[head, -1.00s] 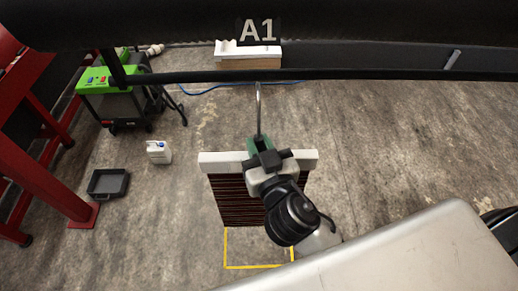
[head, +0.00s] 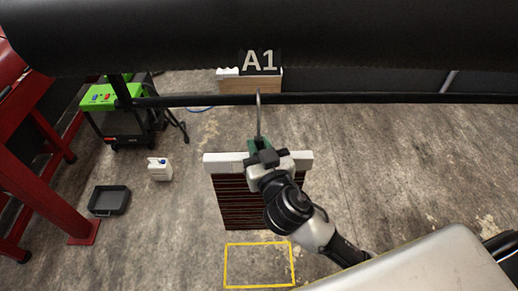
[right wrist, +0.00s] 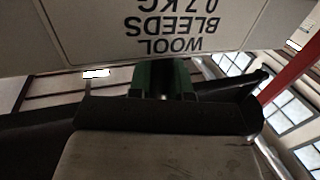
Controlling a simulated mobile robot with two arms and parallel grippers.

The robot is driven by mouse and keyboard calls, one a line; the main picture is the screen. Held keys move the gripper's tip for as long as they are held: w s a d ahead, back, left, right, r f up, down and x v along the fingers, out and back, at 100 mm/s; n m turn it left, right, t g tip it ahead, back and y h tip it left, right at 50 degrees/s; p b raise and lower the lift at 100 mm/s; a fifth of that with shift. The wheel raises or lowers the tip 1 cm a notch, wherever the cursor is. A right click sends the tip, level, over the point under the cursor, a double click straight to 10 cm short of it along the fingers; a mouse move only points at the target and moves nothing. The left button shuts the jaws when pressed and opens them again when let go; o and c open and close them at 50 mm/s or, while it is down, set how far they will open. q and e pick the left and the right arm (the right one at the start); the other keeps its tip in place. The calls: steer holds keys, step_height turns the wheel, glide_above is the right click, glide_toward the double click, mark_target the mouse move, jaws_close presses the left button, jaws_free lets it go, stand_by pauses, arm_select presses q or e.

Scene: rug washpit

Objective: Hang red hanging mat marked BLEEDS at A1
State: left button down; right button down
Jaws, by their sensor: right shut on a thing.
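The red hanging mat (head: 236,203) hangs dark red and striped below a white top bar (head: 225,163). A grey hook (head: 258,112) rises from the green grip at the bar's middle, its top overlapping the black rail (head: 330,98) in the head view; I cannot tell whether it rests on the rail. My right gripper (head: 266,158) is shut on the green grip and covers part of the mat. In the right wrist view a label (right wrist: 165,28) reads WOOL BLEEDS 0.7 KG upside down, above the green grip (right wrist: 165,78). The A1 sign (head: 259,61) is above the rail. My left gripper is not in view.
A red frame (head: 45,190) stands at left, near a green-topped machine (head: 105,97). A white jug (head: 159,169) and black tray (head: 109,200) sit on the floor. A yellow floor outline (head: 258,286) lies below the mat. A metal surface (head: 440,262) fills the lower right.

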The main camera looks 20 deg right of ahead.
steer(key=shift+w+d+r, duration=0.1)
steer(key=shift+w+d, duration=0.15)
steer(key=shift+w, duration=0.55)
steer(key=shift+w+d+f, duration=0.1)
steer(key=shift+w+d, duration=0.1)
steer(key=shift+w, duration=0.65)
steer(key=shift+w+d+r, duration=0.1)
steer(key=shift+w+d, duration=0.15)
steer(key=shift+w, duration=0.55)
steer(key=shift+f, duration=0.2)
